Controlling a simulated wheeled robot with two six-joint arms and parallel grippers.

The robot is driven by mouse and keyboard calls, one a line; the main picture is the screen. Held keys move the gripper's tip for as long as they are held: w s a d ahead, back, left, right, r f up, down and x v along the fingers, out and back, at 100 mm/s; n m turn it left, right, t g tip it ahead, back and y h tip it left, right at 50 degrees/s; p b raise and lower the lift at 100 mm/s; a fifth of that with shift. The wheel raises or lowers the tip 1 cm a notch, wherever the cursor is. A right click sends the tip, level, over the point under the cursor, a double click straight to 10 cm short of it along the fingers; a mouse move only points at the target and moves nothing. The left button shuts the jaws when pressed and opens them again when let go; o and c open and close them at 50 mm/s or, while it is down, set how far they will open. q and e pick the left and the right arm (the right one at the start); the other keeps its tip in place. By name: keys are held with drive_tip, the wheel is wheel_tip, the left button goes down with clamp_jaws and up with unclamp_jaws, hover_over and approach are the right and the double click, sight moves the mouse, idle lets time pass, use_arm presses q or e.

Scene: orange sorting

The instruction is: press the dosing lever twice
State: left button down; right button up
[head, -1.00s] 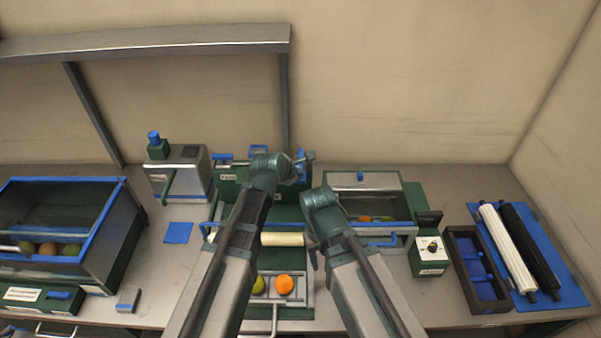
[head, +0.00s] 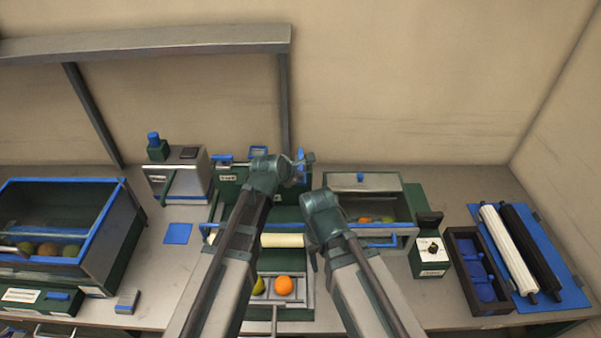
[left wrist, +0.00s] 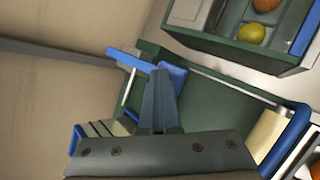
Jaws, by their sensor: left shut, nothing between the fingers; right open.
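A blue-handled lever on a thin metal rod stands at the back of the green machine; in the left wrist view its blue bar (left wrist: 132,59) lies just beyond my left fingertips. I take it for the dosing lever. In the head view its blue part (head: 301,154) shows beside my left gripper (head: 303,164), which partly covers it. My left gripper, also in the left wrist view (left wrist: 158,76), is shut and empty. I cannot tell whether it touches the lever. My right gripper (head: 315,262) is open, low over the machine's middle, its fingers partly hidden by its arm.
An orange (head: 283,285) and a yellow-green fruit (head: 258,286) lie in the front tray. A cream roller (head: 282,240) is behind them. A clear-topped bin (head: 340,207) with fruit stands right, a large blue-rimmed bin (head: 102,225) left. A dial box (head: 430,255) is further right.

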use_arm(q)
drive_tip(key=shift+r+p, duration=1.75)
drive_tip(key=shift+r, duration=0.1)
wheel_tip(320, 180, up, 5)
drive_tip(key=p, duration=0.5)
